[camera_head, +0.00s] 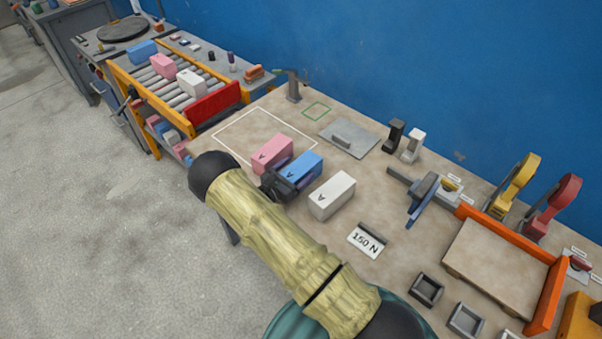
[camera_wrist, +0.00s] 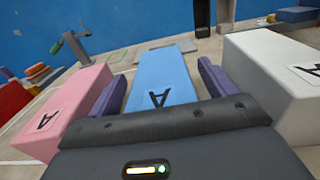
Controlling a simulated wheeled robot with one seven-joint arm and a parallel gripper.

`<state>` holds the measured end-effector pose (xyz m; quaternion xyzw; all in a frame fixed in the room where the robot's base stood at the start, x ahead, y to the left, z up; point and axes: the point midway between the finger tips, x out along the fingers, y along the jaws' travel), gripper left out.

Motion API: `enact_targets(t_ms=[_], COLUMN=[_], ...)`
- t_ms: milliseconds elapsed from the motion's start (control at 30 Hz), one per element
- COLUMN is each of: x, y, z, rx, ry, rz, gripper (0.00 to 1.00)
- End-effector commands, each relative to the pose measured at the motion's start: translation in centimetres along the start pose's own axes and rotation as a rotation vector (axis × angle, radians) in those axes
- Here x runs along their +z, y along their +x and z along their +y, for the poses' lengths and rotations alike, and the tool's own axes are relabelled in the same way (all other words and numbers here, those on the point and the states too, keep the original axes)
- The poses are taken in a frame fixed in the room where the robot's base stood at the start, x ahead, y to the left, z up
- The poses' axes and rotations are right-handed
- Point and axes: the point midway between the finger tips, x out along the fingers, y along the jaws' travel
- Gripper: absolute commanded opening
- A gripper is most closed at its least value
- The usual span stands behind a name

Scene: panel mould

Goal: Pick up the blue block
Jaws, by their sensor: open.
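The blue block (camera_head: 304,168) lies on the workbench between a pink block (camera_head: 272,153) on its left and a white block (camera_head: 332,195) on its right. It bears a black letter A, seen in the wrist view, where the blue block (camera_wrist: 164,78) runs away from me in the middle. My gripper (camera_head: 284,182) is at the near end of the blue block. In the wrist view, its two purple fingers (camera_wrist: 160,88) are open, one on each side of the block. The left finger is close to the pink block (camera_wrist: 68,106). I cannot tell whether the fingers touch the blue block.
The white block (camera_wrist: 275,85) stands close to the right finger. Behind are a grey plate (camera_head: 350,138) and black and white stands (camera_head: 403,140). A 150 N sign (camera_head: 366,241) lies to the right. A roller rack (camera_head: 178,84) with more blocks stands at the left.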

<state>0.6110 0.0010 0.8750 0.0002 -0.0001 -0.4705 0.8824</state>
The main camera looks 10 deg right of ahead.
Motion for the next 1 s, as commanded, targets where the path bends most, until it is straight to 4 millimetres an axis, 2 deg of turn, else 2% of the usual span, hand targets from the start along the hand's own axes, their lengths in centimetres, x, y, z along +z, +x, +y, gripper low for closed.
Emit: enact_targets(t_ms=[267, 600, 867, 1000], x=[0.0, 0.0, 0.3, 1.0], y=[0.0, 0.0, 0.0, 0.0], z=[0.0, 0.0, 0.0, 0.1], rx=[-0.001, 0.0, 0.0, 0.0], ry=[0.0, 0.0, 0.002, 0.003], rz=[0.0, 0.0, -0.003, -0.003], gripper=[0.82, 0.15, 0.15, 0.15])
